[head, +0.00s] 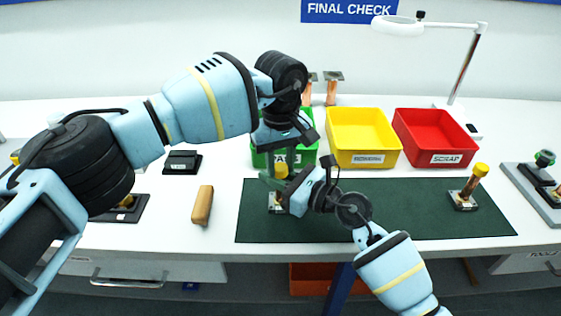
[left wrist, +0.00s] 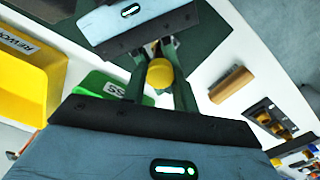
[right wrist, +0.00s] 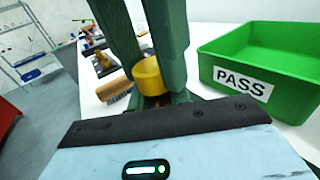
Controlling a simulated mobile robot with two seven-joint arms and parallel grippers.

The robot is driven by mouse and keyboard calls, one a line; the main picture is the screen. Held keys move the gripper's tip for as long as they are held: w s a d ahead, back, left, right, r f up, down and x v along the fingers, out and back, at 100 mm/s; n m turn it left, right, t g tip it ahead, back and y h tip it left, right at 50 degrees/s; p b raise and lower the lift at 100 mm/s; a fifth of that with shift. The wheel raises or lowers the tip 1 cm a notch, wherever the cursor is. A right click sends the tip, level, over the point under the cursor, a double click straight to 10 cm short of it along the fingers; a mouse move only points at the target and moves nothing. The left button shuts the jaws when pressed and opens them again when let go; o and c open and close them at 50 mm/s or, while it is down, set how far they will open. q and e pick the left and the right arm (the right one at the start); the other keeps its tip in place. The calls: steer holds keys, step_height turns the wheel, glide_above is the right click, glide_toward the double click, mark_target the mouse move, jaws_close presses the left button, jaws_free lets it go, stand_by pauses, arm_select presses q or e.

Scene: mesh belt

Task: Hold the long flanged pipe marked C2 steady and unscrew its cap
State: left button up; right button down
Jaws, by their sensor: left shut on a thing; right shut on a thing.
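A copper flanged pipe with a yellow cap (head: 281,171) stands upright at the left of the green mat (head: 400,222); its base (head: 275,203) shows, but I cannot read its mark. My left gripper (head: 279,166) comes from above and is shut on the cap. The cap (left wrist: 160,73) sits between its green fingers in the left wrist view. My right gripper (head: 284,188) comes from the front right and is shut on the pipe below the cap. In the right wrist view the cap (right wrist: 148,76) shows above a sliver of copper pipe (right wrist: 157,101); the rest is hidden by fingers.
Green PASS (head: 258,157), yellow (head: 363,160) and red SCRAP (head: 447,159) bins stand behind the mat. Another yellow-capped pipe (head: 468,190) stands at the mat's right. The mat's middle is clear.

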arm_select(q)
steer(key=n, duration=1.8)
steer(key=shift+n, duration=0.4)
steer(key=n, duration=0.4)
steer(key=shift+n, duration=0.4)
steer(key=n, duration=1)
steer(key=shift+n, duration=0.4)
steer(key=n, duration=0.6)
steer(key=shift+r, duration=0.1)
steer(key=n, duration=0.4)
steer(key=shift+n, duration=0.4)
